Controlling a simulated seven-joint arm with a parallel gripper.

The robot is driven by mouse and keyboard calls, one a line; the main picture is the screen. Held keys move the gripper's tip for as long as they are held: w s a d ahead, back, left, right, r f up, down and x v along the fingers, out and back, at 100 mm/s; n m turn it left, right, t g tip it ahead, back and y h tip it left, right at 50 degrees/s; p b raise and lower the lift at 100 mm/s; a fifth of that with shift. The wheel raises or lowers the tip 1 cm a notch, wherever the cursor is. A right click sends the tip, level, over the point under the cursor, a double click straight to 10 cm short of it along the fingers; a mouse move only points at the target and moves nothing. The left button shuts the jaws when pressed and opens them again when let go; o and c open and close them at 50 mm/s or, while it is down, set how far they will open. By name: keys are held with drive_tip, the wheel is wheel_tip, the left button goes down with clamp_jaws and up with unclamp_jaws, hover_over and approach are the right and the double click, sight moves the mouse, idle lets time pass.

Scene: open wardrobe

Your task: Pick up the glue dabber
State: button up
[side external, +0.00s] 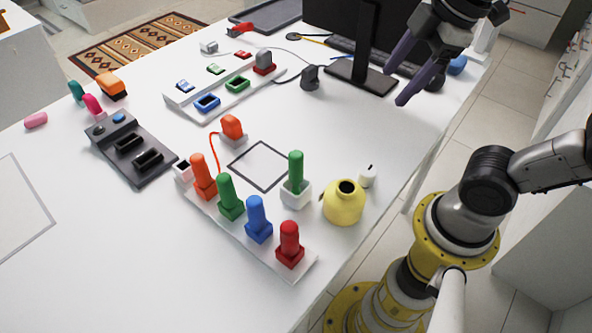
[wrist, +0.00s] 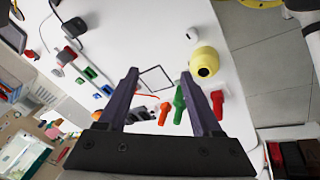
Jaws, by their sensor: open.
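No object is clearly marked as the glue dabber. A small white piece with a dark tip (side external: 367,176) stands beside a round yellow pot (side external: 344,203) with a dark opening, near the table's right edge. In the wrist view the white piece (wrist: 192,33) and the yellow pot (wrist: 205,62) lie beyond the fingers. My gripper (side external: 396,86) is open and empty, above the table's back right by the monitor, well apart from these things.
A white rack (side external: 304,268) holds orange, green, blue and red handles in front. A black square outline (side external: 259,166) lies mid-table. A grey block (side external: 131,148) with slots sits left; a white tray (side external: 222,88), monitor stand (side external: 360,75) and cables are behind.

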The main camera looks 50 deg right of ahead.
drive_tip(key=w+a+r+n+g, duration=0.2)
drive_tip(key=w+a+n+g, duration=0.1)
drive_tip(key=w+a+n, duration=0.5)
drive_tip(key=n+g, duration=0.1)
drive_tip(key=n, duration=0.3)
hover_over(296, 169)
drive_tip(key=w, duration=0.1)
drive_tip(key=f, duration=0.2)
drive_tip(key=d+f, duration=0.1)
drive_tip(key=shift+f, duration=0.35)
drive_tip(key=shift+a+f, duration=0.2)
drive_tip(key=shift+f, duration=0.05)
wheel_tip(296, 169, down, 8)
drive_tip(key=shift+d+f, duration=0.15)
drive_tip(key=shift+f, duration=1.2)
drive_tip(key=shift+d+f, duration=0.15)
drive_tip(key=shift+f, duration=1.15)
clamp_jaws()
